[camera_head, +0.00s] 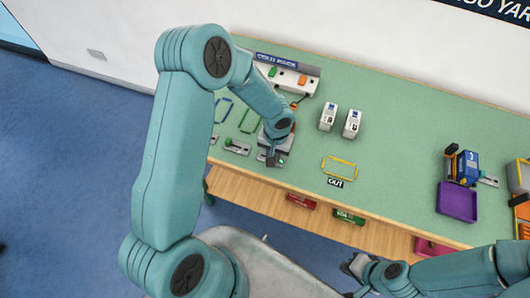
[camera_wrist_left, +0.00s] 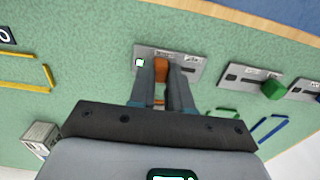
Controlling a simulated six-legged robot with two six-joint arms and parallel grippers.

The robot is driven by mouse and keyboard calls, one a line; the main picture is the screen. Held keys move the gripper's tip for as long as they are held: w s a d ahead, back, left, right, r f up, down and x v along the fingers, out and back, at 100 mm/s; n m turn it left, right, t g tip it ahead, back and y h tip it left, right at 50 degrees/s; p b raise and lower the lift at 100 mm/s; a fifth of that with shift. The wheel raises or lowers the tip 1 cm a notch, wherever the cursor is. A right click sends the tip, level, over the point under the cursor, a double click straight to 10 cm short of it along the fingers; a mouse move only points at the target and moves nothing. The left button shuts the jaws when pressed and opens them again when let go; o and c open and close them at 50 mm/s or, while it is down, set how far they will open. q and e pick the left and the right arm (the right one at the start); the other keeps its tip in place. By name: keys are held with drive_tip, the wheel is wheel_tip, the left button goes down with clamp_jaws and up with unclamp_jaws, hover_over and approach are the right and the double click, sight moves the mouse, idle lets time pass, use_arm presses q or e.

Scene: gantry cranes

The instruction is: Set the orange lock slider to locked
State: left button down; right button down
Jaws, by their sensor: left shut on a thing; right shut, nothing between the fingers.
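The orange lock slider (camera_wrist_left: 160,69) stands on a grey plate (camera_wrist_left: 194,69) in the left wrist view. A small lit green-white square (camera_wrist_left: 140,63) is at the plate's left end, and the knob is close to it. The plate's small labels are too blurred to read. My left gripper (camera_wrist_left: 164,84) is shut on the orange slider, with one finger on each side. In the head view my left gripper (camera_head: 271,157) is down at the plate, and the slider is hidden there. My right gripper (camera_head: 355,268) is shut and empty near the bottom, away from the plate.
A plate with a green knob (camera_wrist_left: 273,89) lies beside the orange one. Two white boxes (camera_head: 328,117) (camera_head: 351,124) stand on the green bench near a yellow outline (camera_head: 339,166). A purple tray (camera_head: 457,202) is at right. The rack (camera_head: 285,74) stands behind my left arm.

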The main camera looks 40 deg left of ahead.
use_arm(q)
drive_tip(key=shift+w+d, duration=0.1)
drive_tip(key=shift+d, duration=0.2)
drive_tip(key=shift+a, duration=0.2)
drive_tip(key=c, duration=1)
unclamp_jaws()
drive_tip(key=shift+d, duration=0.25)
drive_tip(key=shift+c, duration=0.2)
drive_tip(key=shift+a, duration=0.2)
drive_tip(key=shift+r, duration=0.15)
wheel_tip(320, 180, up, 16)
drive_tip(key=shift+b, duration=0.3)
